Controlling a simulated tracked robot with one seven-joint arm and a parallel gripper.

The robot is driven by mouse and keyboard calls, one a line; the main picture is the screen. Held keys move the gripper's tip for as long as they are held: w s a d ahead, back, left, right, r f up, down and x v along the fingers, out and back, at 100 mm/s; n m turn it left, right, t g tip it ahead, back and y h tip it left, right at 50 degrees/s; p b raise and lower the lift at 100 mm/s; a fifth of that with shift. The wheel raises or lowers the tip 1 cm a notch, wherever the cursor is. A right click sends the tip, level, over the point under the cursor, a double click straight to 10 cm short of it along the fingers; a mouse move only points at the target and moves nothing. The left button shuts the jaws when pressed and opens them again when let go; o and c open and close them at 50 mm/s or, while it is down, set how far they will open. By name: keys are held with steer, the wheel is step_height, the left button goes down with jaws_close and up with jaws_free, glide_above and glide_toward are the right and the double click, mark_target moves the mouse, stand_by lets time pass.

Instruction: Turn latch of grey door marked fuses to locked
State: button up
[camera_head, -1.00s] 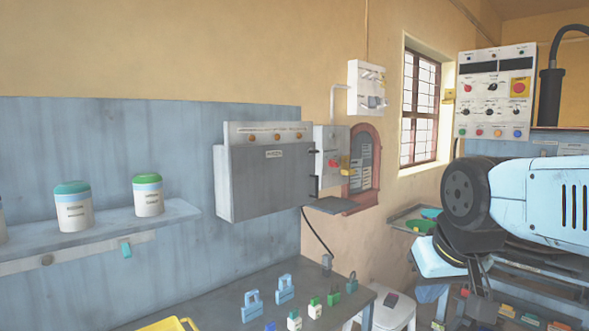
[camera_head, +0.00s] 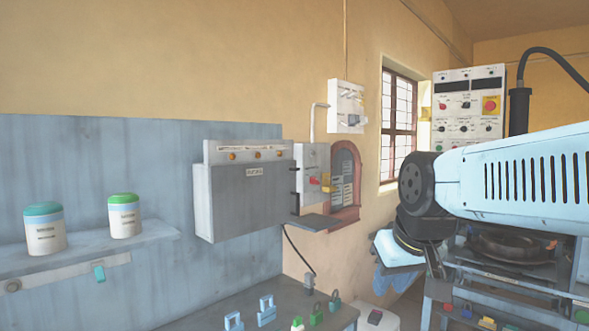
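The grey door (camera_head: 242,203) is the front of a box on the blue-grey wall panel, left of the middle. It looks shut. A small pale label (camera_head: 254,171) is on it, too small to read surely. Dark hinge-like fittings (camera_head: 294,197) show along its right edge. I cannot make out a latch or its position. My pale blue arm comes in from the right, with a black round joint near the window, well apart from the door. I cannot make out my gripper's fingers.
A shelf (camera_head: 95,252) with two canisters juts out at left. A bench (camera_head: 215,312) with several padlocks lies below the box. A small ledge (camera_head: 314,222) and a switch box (camera_head: 312,175) sit right of the door. A control panel (camera_head: 470,105) stands behind my arm.

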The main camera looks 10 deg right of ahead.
steer(key=o, duration=0.7)
steer(key=w+a+r+n+y, duration=0.1)
steer(key=w+r, duration=0.3)
steer(key=w, duration=0.4)
steer(key=w+a+r+n, duration=0.1)
steer(key=w+a+r, duration=0.2)
steer(key=w, duration=0.5)
steer(key=shift+a+r+n+t+y, duration=0.35)
steer(key=shift+n+t+y, duration=0.05)
steer(key=n+t+y, duration=0.4)
steer(key=y, duration=0.2)
glide_toward(294, 169)
steer(key=w+d+x, duration=0.1)
steer(key=x, duration=0.7)
steer(key=shift+r, duration=0.15)
steer(key=shift+w+d, duration=0.1)
steer(key=c, duration=1.1)
